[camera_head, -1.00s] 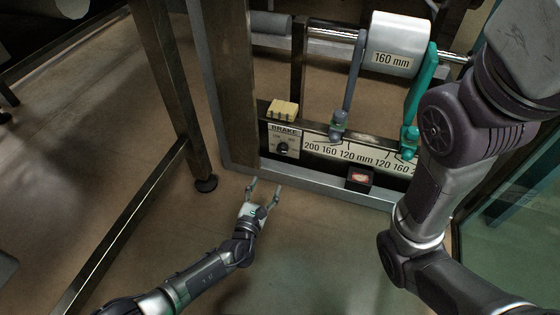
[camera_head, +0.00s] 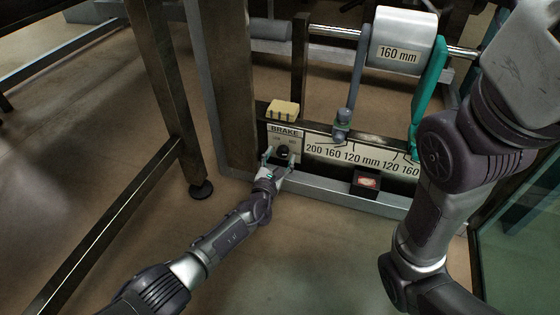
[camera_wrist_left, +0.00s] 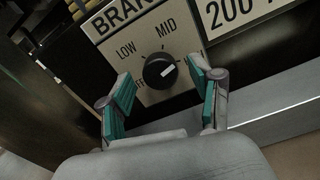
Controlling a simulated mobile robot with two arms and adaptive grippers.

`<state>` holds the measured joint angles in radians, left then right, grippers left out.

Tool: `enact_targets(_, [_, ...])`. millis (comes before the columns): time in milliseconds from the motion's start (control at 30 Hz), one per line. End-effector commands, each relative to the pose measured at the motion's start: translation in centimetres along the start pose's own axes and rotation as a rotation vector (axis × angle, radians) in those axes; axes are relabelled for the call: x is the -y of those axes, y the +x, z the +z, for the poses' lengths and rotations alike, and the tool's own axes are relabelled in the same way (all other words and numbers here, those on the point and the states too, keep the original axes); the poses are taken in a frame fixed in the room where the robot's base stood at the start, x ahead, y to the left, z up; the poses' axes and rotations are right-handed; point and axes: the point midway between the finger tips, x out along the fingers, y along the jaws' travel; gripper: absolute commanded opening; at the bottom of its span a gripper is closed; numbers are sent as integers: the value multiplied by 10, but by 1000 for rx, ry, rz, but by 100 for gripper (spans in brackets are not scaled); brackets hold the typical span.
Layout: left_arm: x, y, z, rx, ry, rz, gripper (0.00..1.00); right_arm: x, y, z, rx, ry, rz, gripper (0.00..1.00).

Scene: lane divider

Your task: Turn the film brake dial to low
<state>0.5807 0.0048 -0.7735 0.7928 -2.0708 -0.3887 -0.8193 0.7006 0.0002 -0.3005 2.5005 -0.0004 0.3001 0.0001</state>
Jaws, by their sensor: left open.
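The film brake dial is a round black knob (camera_wrist_left: 160,72) with a white pointer mark, on a pale plate marked BRAKE (camera_wrist_left: 125,15). In the left wrist view, LOW is at the dial's upper left and MID above it. The white mark points right and slightly up, away from LOW. Other lettering is partly hidden by the fingers. In the head view the dial (camera_head: 283,151) is on the machine's front panel. My left gripper (camera_head: 281,160) is open, its teal-padded fingers (camera_wrist_left: 160,84) on either side of the dial; contact cannot be told. My right gripper is out of view.
A yellow ridged block (camera_head: 283,109) sits above the brake plate. A width scale (camera_head: 360,157) and a dark box with a red button (camera_head: 367,181) lie to the right. A grey roller (camera_head: 401,40) and teal arm (camera_head: 430,85) stand above. A metal leg (camera_head: 170,90) stands left.

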Motion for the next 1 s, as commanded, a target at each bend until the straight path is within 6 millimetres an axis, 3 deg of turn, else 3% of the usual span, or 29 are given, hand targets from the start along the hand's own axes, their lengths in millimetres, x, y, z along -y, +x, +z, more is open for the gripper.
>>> enact_targets(200, [0,0,1,0,-1,0,62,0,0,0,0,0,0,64])
enact_targets(567, [0,0,0,0,-1,0,4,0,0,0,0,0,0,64])
enact_targets(1000, [0,0,0,1,-113,0,4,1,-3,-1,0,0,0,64])
